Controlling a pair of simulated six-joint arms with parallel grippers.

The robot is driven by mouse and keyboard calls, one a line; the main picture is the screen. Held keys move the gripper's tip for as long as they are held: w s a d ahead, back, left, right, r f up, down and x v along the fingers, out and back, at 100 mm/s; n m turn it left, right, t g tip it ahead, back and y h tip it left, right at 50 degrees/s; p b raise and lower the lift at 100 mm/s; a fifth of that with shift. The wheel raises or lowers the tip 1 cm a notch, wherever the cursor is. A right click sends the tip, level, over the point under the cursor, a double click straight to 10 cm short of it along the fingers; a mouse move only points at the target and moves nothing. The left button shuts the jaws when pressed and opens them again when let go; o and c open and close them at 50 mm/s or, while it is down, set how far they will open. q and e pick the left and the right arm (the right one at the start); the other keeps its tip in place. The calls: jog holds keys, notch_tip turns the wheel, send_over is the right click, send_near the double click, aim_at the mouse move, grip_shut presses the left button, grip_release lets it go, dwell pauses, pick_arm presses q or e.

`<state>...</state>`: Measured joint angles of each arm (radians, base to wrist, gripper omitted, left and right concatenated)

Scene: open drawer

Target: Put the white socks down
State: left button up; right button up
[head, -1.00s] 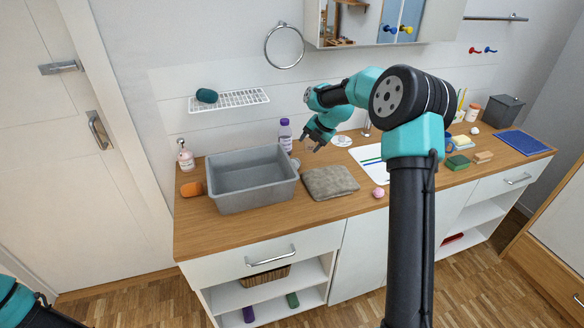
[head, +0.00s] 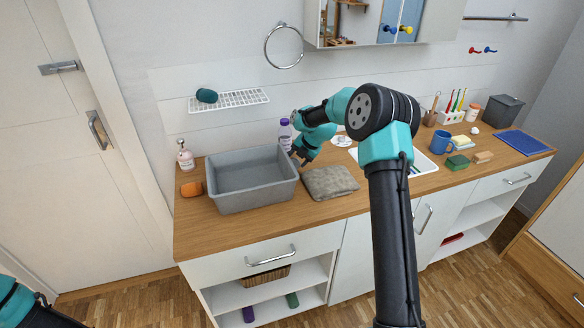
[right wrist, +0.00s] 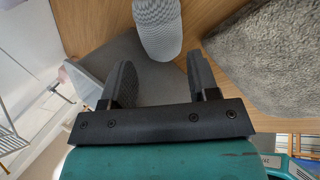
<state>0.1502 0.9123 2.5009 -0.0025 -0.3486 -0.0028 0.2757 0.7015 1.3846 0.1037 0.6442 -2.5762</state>
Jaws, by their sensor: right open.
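A pale, ribbed, rounded bundle that looks like the white socks (right wrist: 157,28) lies on the wooden counter in the right wrist view, just past my fingertips. My right gripper (right wrist: 160,72) is open, with a finger on each side of a gap in line with the bundle. In the head view my right gripper (head: 300,162) is low at the right rim of the grey basin (head: 240,205); the socks are mostly hidden there. My left gripper is out of view.
A folded grey towel (head: 330,182) lies right of the basin, close to my right gripper. A purple-capped bottle (head: 285,134) stands behind it. An orange item (head: 191,189) and a soap bottle (head: 185,156) are left of the basin. The front counter strip is clear.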

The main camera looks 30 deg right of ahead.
aim_at(294, 164)
jog(key=x, duration=0.5)
jog(key=shift+f, duration=0.1)
dwell(0.3)
jog(key=c, duration=0.6)
